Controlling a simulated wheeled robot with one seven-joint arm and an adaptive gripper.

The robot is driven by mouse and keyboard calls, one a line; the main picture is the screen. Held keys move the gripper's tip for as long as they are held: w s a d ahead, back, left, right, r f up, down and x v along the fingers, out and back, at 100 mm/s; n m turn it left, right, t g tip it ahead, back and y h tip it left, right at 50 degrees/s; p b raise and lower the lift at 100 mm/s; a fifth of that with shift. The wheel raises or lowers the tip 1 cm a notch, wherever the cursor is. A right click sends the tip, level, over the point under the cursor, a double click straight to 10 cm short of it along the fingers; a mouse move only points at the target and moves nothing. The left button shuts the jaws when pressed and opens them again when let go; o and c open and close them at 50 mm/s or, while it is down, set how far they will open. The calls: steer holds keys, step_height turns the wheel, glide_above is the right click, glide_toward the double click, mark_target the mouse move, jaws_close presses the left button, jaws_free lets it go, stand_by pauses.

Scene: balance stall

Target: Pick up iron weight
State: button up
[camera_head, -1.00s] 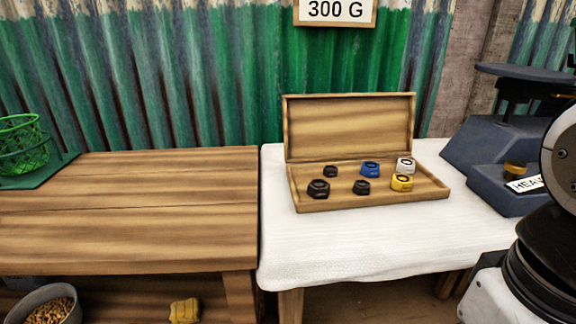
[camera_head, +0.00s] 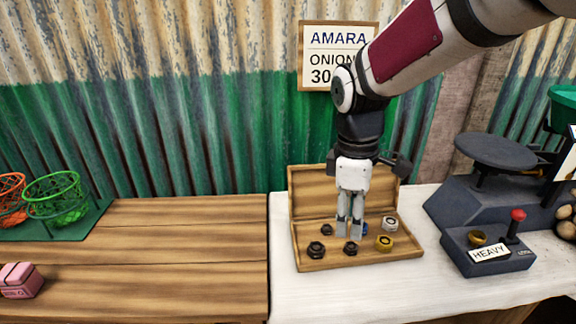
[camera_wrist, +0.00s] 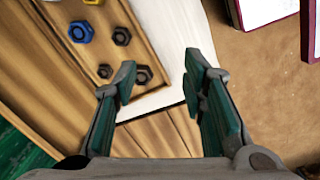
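An open wooden box (camera_head: 335,262) on the white cloth holds several hex-shaped weights. Three are dark: a large one at front left (camera_head: 316,249), one at front middle (camera_head: 351,247) and a small one behind (camera_head: 326,229). I cannot tell which dark one is iron. A blue weight (camera_head: 365,228) is partly hidden by my gripper; a silver one (camera_head: 390,223) and a yellow one (camera_head: 384,242) are at the right. My gripper (camera_head: 349,232) points down over the box. In the wrist view it (camera_wrist: 162,74) is open and empty, with dark weights (camera_wrist: 143,75) near the left finger.
A dark scale (camera_head: 470,200) with a HEAVY sign and red knob stands right of the box. The box lid (camera_head: 310,190) stands open behind.

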mark_target(316, 247)
steer(key=w+a+n+p, duration=0.5)
steer(key=w+n+p, duration=0.1)
steer(key=w+p, duration=0.15)
steer(key=shift+y, duration=0.4)
steer(key=f, duration=0.4)
steer(key=f+b, duration=0.1)
steer(key=f, duration=0.9)
steer(key=shift+s+d+f, duration=0.2)
steer(key=shift+s, duration=0.1)
jaws_close()
